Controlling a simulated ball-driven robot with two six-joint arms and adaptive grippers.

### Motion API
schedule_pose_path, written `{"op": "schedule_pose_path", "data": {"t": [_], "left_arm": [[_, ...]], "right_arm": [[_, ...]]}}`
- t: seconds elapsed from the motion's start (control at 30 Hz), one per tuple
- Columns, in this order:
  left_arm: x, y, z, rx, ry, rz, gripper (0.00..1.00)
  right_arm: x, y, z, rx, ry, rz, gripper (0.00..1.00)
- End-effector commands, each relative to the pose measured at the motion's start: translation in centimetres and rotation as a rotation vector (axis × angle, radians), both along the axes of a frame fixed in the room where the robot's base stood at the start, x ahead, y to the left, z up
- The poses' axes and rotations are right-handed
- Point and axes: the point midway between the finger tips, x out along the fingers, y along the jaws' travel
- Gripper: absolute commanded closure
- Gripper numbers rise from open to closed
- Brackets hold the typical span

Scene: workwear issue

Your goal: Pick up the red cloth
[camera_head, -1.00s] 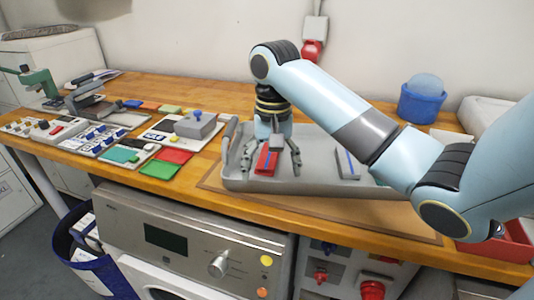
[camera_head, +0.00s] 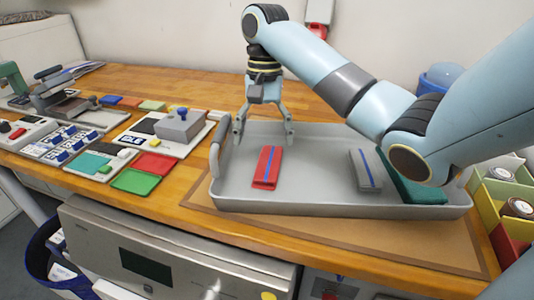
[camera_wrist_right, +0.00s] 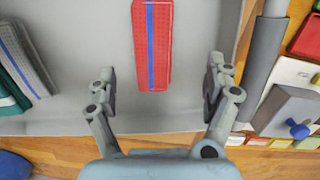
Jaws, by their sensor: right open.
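The red cloth (camera_head: 267,166) lies folded, with a blue stripe along it, in the left part of the grey tray (camera_head: 318,192). In the right wrist view the red cloth (camera_wrist_right: 163,40) is beyond the fingertips, between their lines. My right gripper (camera_head: 264,137) is open and empty, behind the cloth in the head view and apart from it. Its two spread fingers also show in the right wrist view (camera_wrist_right: 162,82). My left gripper is in neither view.
A grey cloth (camera_head: 365,171) with a blue stripe and a green cloth (camera_head: 415,190) lie at the tray's right. A green mat (camera_head: 135,180) and red mat (camera_head: 154,163) lie left of the tray. Bins (camera_head: 497,205) stand at the right.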

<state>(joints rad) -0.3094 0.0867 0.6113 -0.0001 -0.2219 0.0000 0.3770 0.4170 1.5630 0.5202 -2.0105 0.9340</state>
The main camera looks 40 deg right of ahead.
Motion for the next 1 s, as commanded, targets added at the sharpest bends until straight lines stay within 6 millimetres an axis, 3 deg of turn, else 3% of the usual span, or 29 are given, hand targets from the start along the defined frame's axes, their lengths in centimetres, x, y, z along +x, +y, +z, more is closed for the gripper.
{"op": "schedule_pose_path", "data": {"t": [0.03, 0.33, 0.53, 0.77, 1.0], "left_arm": [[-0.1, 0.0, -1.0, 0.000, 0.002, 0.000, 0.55], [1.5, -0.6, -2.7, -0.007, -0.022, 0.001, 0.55], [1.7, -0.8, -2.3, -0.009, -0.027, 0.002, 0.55], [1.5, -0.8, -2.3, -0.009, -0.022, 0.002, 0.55], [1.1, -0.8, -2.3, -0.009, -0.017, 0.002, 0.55]], "right_arm": [[0.0, 0.0, -1.0, 0.000, 0.000, 0.000, 0.15], [-0.6, -0.1, -3.3, -0.001, 0.002, -0.001, 0.15], [-1.0, 0.0, -5.9, -0.001, 0.001, -0.001, 0.15], [-1.0, 0.0, -6.2, -0.002, -0.001, 0.000, 0.15], [-1.0, 0.0, -6.2, -0.001, -0.001, 0.001, 0.46]]}}
